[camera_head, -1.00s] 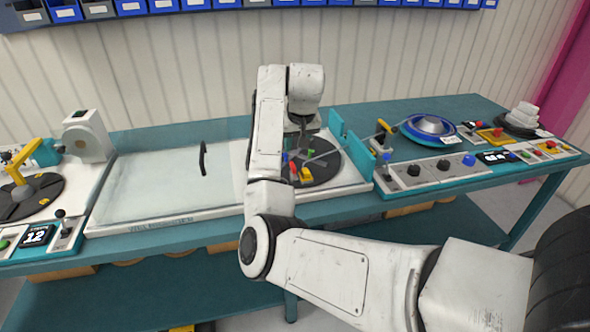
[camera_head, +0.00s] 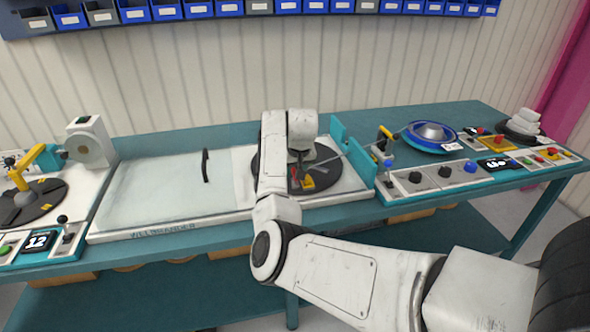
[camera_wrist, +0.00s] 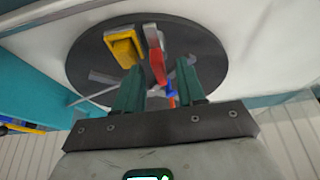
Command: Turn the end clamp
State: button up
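A dark round reel plate (camera_head: 330,172) lies on the white panel right of the long glass cover, and in the wrist view (camera_wrist: 85,60). On it are a yellow block (camera_head: 307,183), also in the wrist view (camera_wrist: 123,46), and a red lever (camera_wrist: 157,64) on a grey-white piece. A blue part (camera_wrist: 171,90) shows beyond my fingers. I cannot tell which of these is the end clamp. My gripper (camera_wrist: 158,74) points at the plate, its two green fingers apart. The red lever's end shows between the fingertips; contact is not clear. My arm hides part of the plate in the head view.
A teal upright flap (camera_head: 339,138) stands right of the plate. Beyond it are a yellow-handled lever (camera_head: 386,132), a blue reel (camera_head: 431,133) and a row of knobs. A closed glass cover with a black handle (camera_head: 205,165) lies to the left.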

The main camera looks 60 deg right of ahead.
grip_shut()
dwell(0.3)
